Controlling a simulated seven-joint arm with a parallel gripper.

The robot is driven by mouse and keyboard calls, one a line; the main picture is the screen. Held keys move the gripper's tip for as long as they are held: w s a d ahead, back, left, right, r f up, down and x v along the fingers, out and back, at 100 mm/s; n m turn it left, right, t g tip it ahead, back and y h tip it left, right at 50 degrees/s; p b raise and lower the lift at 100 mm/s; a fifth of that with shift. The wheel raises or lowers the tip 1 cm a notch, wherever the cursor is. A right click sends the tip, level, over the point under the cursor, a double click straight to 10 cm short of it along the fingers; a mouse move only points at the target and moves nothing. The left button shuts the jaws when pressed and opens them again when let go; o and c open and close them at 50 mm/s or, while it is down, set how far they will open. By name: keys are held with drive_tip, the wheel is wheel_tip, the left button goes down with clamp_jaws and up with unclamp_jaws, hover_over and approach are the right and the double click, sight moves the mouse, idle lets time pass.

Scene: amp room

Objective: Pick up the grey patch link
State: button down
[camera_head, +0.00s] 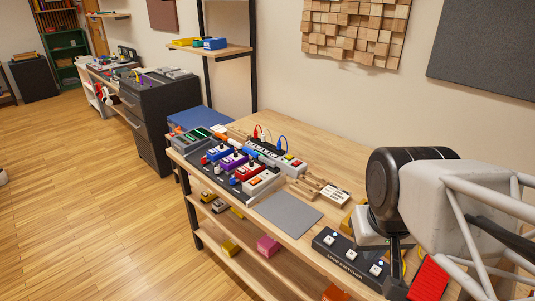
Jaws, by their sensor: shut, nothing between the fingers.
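Red, pale and blue leads stand up from a black socket strip (262,149) at the back of the wooden bench. The pale one may be the grey patch link, but it is too small to tell. No other thing can be surely made out as the link. My gripper (395,287) is at the lower right, by the right end of the black loop switcher (345,254). It is shut and appears empty, well to the right of and nearer than the leads. My arm hides part of the bench behind it.
Several coloured pedals (234,161) crowd the left of the bench (322,147). A bare grey mat (286,213) lies between them and the loop switcher. Wooden pieces and a white labelled block (335,196) lie behind the mat. The back middle of the bench is clear.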

idle(0.4)
drive_tip(key=c, duration=0.9)
unclamp_jaws()
